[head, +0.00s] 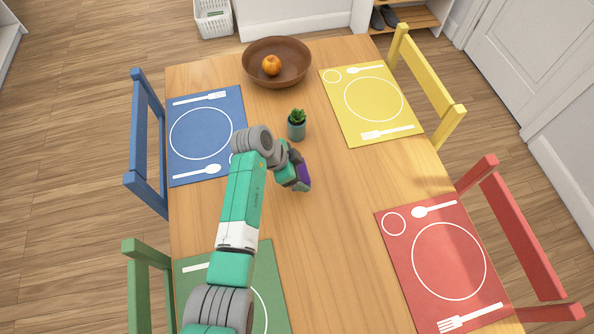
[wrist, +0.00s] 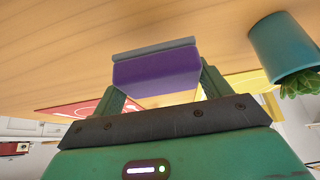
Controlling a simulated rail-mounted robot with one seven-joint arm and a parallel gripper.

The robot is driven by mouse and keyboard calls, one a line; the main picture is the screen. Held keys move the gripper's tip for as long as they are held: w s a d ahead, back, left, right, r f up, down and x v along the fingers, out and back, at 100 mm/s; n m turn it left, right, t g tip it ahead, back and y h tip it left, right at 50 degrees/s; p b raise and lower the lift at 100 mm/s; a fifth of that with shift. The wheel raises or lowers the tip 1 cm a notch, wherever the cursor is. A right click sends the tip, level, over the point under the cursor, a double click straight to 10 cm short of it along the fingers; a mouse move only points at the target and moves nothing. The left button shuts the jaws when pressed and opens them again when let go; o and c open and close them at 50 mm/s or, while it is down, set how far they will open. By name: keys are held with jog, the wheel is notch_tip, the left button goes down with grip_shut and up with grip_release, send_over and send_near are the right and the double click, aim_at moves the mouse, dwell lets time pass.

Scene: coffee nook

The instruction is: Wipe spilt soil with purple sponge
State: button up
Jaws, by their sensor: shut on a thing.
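My gripper (head: 294,172) is shut on the purple sponge (head: 304,176), near the middle of the wooden table (head: 320,235). In the wrist view the purple sponge (wrist: 157,73), with a thin grey layer along one side, sits between the two green fingers of my gripper (wrist: 160,88). The sponge is close to the table top; I cannot tell whether it touches it. I can make out no spilt soil in either view; my arm and gripper hide part of the table.
A small potted plant (head: 297,127) stands just beyond my gripper. A brown bowl (head: 277,66) with an orange fruit (head: 271,65) is at the far end. Blue (head: 208,158), yellow (head: 350,120), red (head: 400,270) and green placemats lie along the sides. The table's middle right is clear.

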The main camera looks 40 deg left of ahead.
jog(key=shift+r+p, duration=1.25)
jog(key=shift+r, duration=0.55)
